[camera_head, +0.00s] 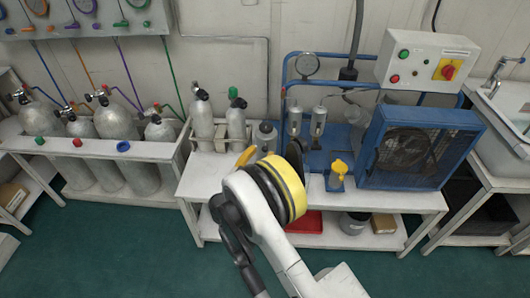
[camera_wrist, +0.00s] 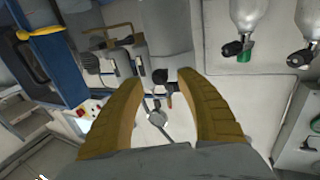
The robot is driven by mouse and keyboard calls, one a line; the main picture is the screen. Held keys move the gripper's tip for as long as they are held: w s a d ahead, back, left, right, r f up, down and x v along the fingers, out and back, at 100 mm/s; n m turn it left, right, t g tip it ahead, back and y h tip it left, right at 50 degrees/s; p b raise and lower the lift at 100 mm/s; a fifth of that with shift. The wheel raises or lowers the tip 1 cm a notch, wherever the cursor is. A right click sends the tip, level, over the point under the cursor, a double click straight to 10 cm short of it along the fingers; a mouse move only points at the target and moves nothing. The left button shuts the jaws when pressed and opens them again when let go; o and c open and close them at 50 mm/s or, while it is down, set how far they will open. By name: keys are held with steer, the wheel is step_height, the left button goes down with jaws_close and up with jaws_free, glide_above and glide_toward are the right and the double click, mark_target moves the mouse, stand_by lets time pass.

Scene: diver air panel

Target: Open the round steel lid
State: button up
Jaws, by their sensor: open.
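I cannot pick out the round steel lid with certainty in either view. A short grey cylinder (camera_head: 265,136) stands on the bench behind my arm in the head view, partly hidden. A grey pot (camera_head: 354,223) with a round top stands on the lower shelf. My gripper (camera_wrist: 158,82) shows in the wrist view with its two tan fingers spread and nothing between them. Beyond the fingers are dark valve fittings and grey equipment, apart from the fingertips as far as I can tell. In the head view my own arm hides most of the gripper.
Two steel cylinders (camera_head: 203,124) stand at the bench's left. A blue compressor (camera_head: 420,147) and a yellow-topped part (camera_head: 338,174) are at the right. A control box (camera_head: 428,62) hangs above. A rack of cylinders (camera_head: 115,122) is at left. Green floor in front is clear.

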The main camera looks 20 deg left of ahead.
mark_target(266, 139)
steer(key=shift+w+d, duration=0.2)
steer(key=shift+w, duration=1.05)
jaws_close()
steer(key=shift+r, duration=0.1)
